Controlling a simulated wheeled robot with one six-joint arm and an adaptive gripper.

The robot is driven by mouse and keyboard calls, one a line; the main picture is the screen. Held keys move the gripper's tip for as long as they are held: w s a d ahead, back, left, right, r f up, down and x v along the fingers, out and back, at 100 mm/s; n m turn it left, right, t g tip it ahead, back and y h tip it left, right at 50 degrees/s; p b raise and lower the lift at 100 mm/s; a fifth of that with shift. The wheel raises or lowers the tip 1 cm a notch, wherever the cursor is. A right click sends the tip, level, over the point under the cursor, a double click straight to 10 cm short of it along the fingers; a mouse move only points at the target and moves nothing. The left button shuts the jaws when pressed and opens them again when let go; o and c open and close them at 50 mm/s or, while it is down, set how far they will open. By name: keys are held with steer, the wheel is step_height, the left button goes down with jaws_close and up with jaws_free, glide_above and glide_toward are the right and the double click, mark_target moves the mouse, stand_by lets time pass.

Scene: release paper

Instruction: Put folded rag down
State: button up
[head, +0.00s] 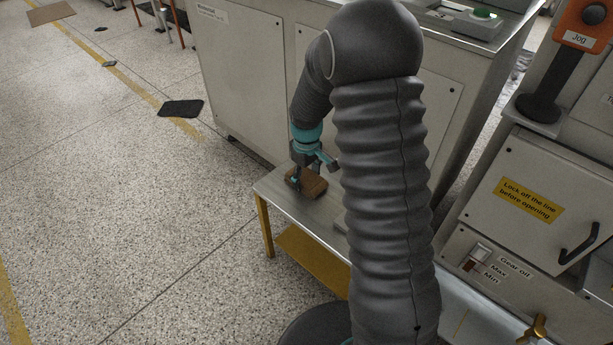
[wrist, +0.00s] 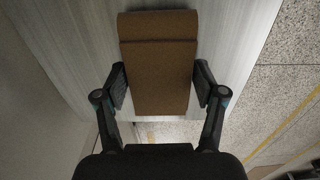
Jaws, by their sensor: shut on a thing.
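The folded rag is a brown, block-like bundle (head: 311,184) at the far left end of the metal table (head: 297,207) in the head view. It also shows in the wrist view (wrist: 160,75), with a fold line across it. My gripper (head: 300,180) is over the rag in the head view. In the wrist view my gripper (wrist: 160,88) has one finger on each side of the rag's near part and is shut on it. The rag is over the table top near its end edge; I cannot tell whether it touches the surface. My own arm hides the middle of the table.
Grey machine cabinets (head: 243,75) stand close behind the table. A machine panel with a yellow lock-off label (head: 530,200) is at the right. Below the table is a yellow shelf (head: 310,258). Speckled floor at the left is mostly open, with a dark mat (head: 181,108).

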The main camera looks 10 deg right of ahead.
mark_target(307, 178)
steer(key=o, duration=1.3)
steer(key=shift+f, duration=0.1)
step_height(307, 178, up, 12)
steer(key=r, duration=0.1)
steer(key=s+r+m+t, duration=0.3)
steer(key=s+r, duration=0.8)
steer(key=s, duration=0.2)
steer(key=s+m+t, duration=0.1)
steer(key=s, duration=0.3)
steer(key=s+r+m, duration=0.1)
steer(key=s, duration=0.4)
steer(key=s+r+m+t, duration=0.1)
steer(key=s, duration=0.4)
steer(key=shift+s+m+t+p, duration=0.25)
steer(key=shift+m+t+p, duration=0.05)
steer(key=shift+m+p, duration=0.1)
